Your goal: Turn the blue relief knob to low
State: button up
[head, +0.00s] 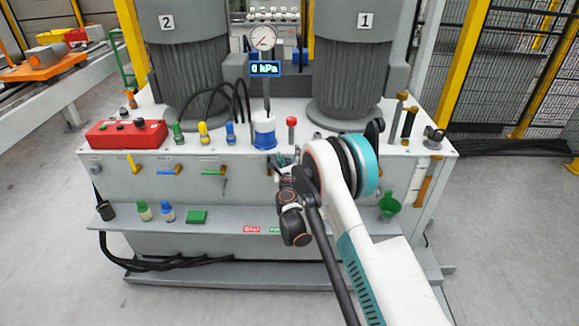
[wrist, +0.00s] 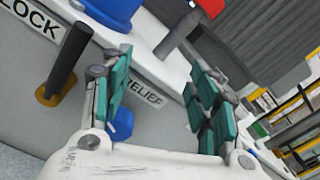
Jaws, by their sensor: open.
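The blue relief knob (wrist: 123,125) shows in the wrist view on the grey front panel, below and left of the RELIEF label (wrist: 143,92). The left finger and gripper body partly cover it, so its pointer direction cannot be told. My gripper (wrist: 158,80) is open, with its teal-padded fingers spread in front of the panel. The knob shows close to the inner side of the left finger; I cannot tell if they touch. In the head view my gripper (head: 281,163) is at the panel's upper edge, and the knob is not discernible there.
A black lever with an orange base (wrist: 62,65) stands left of my gripper. A blue cylinder (head: 264,133) and a red-topped post (head: 291,131) stand on the bench above. The gauge display (head: 265,68) reads 0 kPa. A green funnel (head: 389,204) is at right.

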jog(key=shift+r, duration=0.8)
